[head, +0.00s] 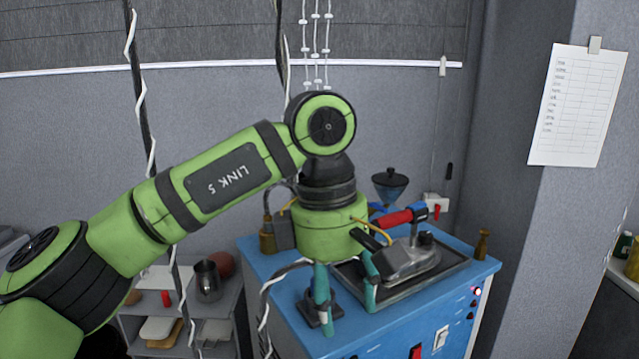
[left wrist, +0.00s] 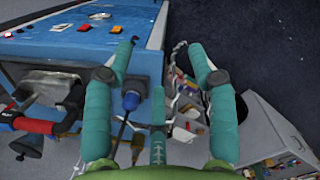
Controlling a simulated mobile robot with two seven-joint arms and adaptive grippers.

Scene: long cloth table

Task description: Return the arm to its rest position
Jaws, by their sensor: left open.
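My left arm (head: 225,180) comes in from the left and bends down at its wrist. My left gripper (head: 348,318) hangs above the front left part of a blue machine's top, its teal fingers pointing down. In the left wrist view the gripper (left wrist: 160,52) has its fingers spread, with nothing between them. In the head view a grey metal tool with a red handle (head: 395,218) is just right of the fingers, partly hidden by the gripper. I cannot tell whether a finger touches it. My right gripper is not in view.
The blue machine (head: 375,336) has buttons and switches on its front. A dark funnel (head: 390,187) and a small brass item (head: 482,243) stand on it. A grey shelf (head: 228,350) with a metal cup (head: 207,280) is at left. Striped cables (head: 143,90) hang near my arm.

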